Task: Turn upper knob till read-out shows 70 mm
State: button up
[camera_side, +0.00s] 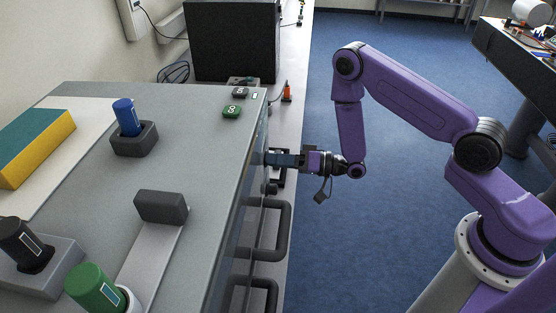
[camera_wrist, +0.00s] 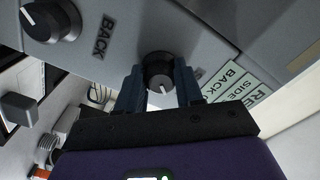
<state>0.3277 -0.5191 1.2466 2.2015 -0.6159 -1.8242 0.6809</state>
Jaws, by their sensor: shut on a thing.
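My gripper (camera_wrist: 160,85) is shut on a black knob (camera_wrist: 159,68), with one blue-grey finger on each side of it. The knob has a white pointer line and sits on a grey panel. In the side view my gripper (camera_side: 270,158) meets the front face of the grey cabinet, and its fingers hide the held knob. A second black knob (camera_wrist: 48,20) with a white line is at the upper left of the wrist view. A dark knob (camera_side: 271,188) shows just below my gripper in the side view. I see no legible millimetre read-out.
Black bar handles (camera_side: 284,228) stick out from the cabinet front below my gripper. On the cabinet top (camera_side: 195,130) are a blue cylinder (camera_side: 126,117) in a holder, a green cylinder (camera_side: 92,287) and a yellow-teal block (camera_side: 35,145). Blue floor (camera_side: 345,235) lies open to the right.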

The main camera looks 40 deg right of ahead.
jog(key=shift+m, duration=3.6)
jog(key=o, duration=1)
jog(key=shift+o, duration=0.2)
jog(key=v, duration=1.7)
jog(key=shift+s, duration=0.2)
jog(key=shift+r, duration=0.1)
